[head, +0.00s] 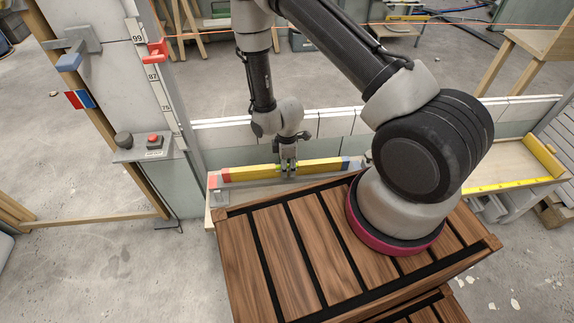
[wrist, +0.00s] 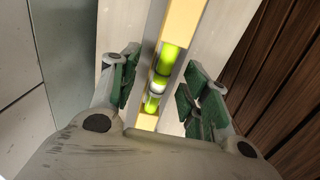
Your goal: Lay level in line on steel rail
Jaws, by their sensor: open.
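The level (head: 252,173) is a yellow bar lying lengthwise along the low shelf by the wall, with a red part at its left end and a blue part near its right end. In the wrist view the level (wrist: 183,22) shows green vials and runs between my fingers. My gripper (head: 288,168) is over its middle, fingers pointing down. My gripper (wrist: 163,95) is open, one finger on each side, with gaps to the bar. A grey strip, apparently the steel rail (head: 325,177), runs beside the level; whether the level rests on it I cannot tell.
A slatted wooden deck (head: 290,245) lies in front of the shelf. A post with numbered marks and a red clamp (head: 157,50) stands at left, above a red button (head: 153,140). A yellow marked strip (head: 510,186) edges the right shelf. Open concrete floor lies at left.

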